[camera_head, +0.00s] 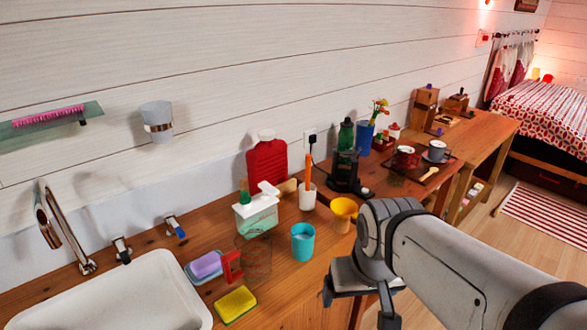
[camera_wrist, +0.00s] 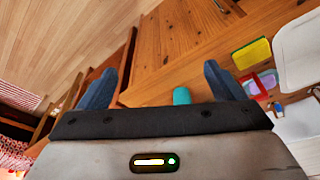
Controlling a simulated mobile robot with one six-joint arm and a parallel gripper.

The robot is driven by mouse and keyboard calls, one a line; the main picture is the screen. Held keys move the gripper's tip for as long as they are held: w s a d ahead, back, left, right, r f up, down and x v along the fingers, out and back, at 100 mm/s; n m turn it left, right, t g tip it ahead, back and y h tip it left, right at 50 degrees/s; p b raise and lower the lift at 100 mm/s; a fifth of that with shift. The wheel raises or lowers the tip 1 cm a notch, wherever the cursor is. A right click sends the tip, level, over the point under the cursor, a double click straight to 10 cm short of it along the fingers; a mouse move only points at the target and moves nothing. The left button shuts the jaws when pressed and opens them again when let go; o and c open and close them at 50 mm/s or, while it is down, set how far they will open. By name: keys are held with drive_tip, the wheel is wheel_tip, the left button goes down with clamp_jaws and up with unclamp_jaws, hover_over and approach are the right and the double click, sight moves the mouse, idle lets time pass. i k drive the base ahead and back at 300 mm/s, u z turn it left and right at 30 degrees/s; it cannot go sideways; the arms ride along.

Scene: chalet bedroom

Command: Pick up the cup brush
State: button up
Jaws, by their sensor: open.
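I cannot tell for certain which thing is the cup brush. A thin upright orange handle (camera_head: 308,167) with a dark top stands in a white cup (camera_head: 307,198) on the wooden counter in the head view. My gripper (camera_head: 357,303) is at the counter's front edge, right of the turquoise cup (camera_head: 302,241) and apart from these things. In the wrist view my gripper (camera_wrist: 162,78) is open and empty, with the turquoise cup (camera_wrist: 181,96) showing between its blue fingers.
A yellow cup (camera_head: 344,214) and dark stand (camera_head: 348,174) are near the orange handle. A red bottle (camera_head: 266,162) stands behind.

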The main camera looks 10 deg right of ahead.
sight(308, 157)
drive_tip(key=z, duration=0.45)
drive_tip(key=k, duration=0.65)
drive_tip(key=z, duration=0.85)
drive_tip(key=k, duration=0.75)
drive_tip(key=z, duration=0.7)
drive_tip(key=i, duration=1.3)
drive_tip(key=u, duration=0.7)
drive_tip(key=i, duration=1.3)
drive_tip(key=u, duration=1.05)
drive_tip(key=i, duration=0.5)
drive_tip(key=u, duration=0.2)
drive_tip(key=k, duration=0.7)
drive_tip(key=u, duration=0.25)
drive_tip(key=i, duration=0.7)
drive_tip(key=z, duration=0.05)
